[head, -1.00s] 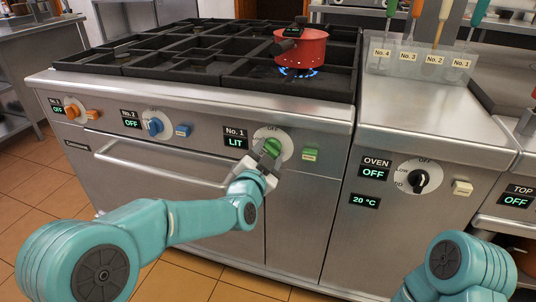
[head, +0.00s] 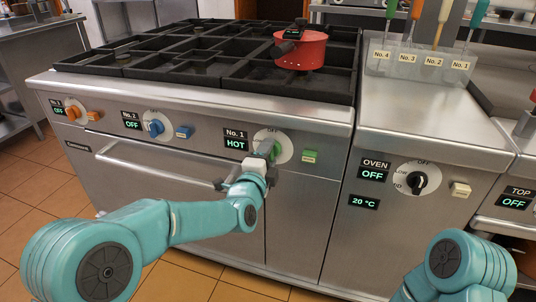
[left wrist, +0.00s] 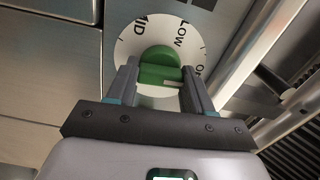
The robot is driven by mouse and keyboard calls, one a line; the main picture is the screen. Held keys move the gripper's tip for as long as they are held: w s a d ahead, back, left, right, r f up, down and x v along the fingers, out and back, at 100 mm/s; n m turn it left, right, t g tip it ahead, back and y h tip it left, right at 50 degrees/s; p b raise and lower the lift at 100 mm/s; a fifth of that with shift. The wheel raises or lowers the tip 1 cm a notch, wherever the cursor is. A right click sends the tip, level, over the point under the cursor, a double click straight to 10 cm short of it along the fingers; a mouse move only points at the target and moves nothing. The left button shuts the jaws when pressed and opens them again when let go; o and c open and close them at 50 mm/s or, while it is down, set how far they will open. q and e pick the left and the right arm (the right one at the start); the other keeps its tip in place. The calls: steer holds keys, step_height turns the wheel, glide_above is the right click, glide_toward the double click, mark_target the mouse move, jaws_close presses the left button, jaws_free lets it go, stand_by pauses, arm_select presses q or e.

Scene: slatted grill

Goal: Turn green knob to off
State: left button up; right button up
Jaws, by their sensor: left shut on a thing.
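MID and LOW show on the dial (left wrist: 128,45) there, with part of another label at the right. The knob's exact pointing is hard to tell. My right gripper is out of view.
A red pot (head: 302,50) stands on the black grate (head: 215,52), with no flame seen under it. A green tag (head: 310,156) is right of the knob. The blue knob (head: 154,127), orange knob (head: 73,112) and black oven knob (head: 420,180) have displays reading OFF.

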arm_select(q)
steer(key=shift+m, duration=0.6)
steer(key=o, duration=1)
steer(key=shift+o, duration=0.2)
steer(key=p+v, duration=0.1)
steer(key=v, duration=1.5)
steer(key=shift+s, duration=0.2)
